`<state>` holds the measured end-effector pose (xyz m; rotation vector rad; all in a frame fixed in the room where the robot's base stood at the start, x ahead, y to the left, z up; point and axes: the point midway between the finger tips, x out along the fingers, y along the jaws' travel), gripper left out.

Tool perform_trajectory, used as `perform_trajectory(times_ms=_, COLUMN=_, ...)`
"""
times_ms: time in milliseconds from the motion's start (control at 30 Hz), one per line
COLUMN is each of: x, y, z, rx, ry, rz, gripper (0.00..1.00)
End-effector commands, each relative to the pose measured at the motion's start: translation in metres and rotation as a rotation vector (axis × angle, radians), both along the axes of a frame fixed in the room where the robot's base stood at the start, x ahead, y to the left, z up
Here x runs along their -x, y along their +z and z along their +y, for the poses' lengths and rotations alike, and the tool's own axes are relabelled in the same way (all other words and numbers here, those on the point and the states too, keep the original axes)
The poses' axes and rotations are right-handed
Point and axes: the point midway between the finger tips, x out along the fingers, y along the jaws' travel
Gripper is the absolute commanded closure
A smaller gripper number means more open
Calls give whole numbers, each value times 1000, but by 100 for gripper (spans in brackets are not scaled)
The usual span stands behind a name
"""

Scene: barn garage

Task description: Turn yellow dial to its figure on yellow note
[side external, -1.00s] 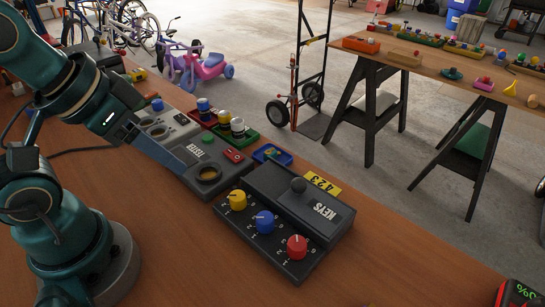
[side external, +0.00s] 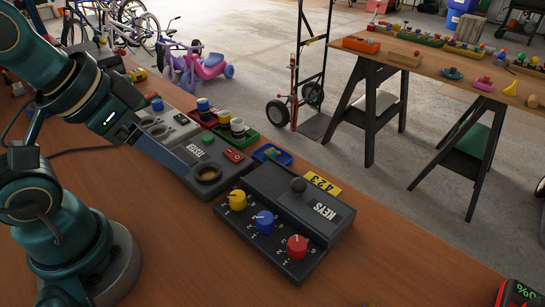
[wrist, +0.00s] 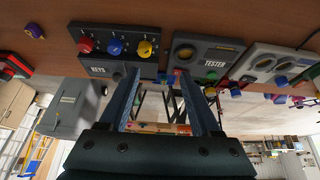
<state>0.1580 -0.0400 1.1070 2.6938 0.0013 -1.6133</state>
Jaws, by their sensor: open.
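The yellow dial (side external: 237,200) is at the left end of a row on the dark KEYS box (side external: 270,184), beside a blue dial (side external: 264,221) and a red dial (side external: 297,246). A white pointer mark shows on its top; the figure it points at is too small to read. The yellow note (side external: 322,184) lies at the box's back edge and reads 4 2 3. My gripper (side external: 184,164) is open and empty, left of the KEYS box and apart from the dials. In the wrist view my gripper (wrist: 160,74) has its fingers spread, with the yellow dial (wrist: 145,48) beyond them.
A grey TESTER box (side external: 228,181) with a round opening and green button stands left of the KEYS box, near my fingers. Cups on a green tray (side external: 247,137) and a small blue tray (side external: 283,157) lie behind. The wooden table in front of the boxes is clear.

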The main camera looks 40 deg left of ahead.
Motion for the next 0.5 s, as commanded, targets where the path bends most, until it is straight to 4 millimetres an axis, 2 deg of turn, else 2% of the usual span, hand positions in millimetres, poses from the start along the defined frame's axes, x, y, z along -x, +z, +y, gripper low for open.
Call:
perform_trajectory(times_ms=167, x=-2, y=5, z=0, rx=44, ry=85, rz=-9, gripper=32)
perform_trajectory(times_ms=300, x=-18, y=16, z=0, rx=117, ry=227, rz=18, gripper=32)
perform_trajectory(times_ms=500, x=-44, y=16, z=-6, rx=179, ry=384, rz=118, gripper=32)
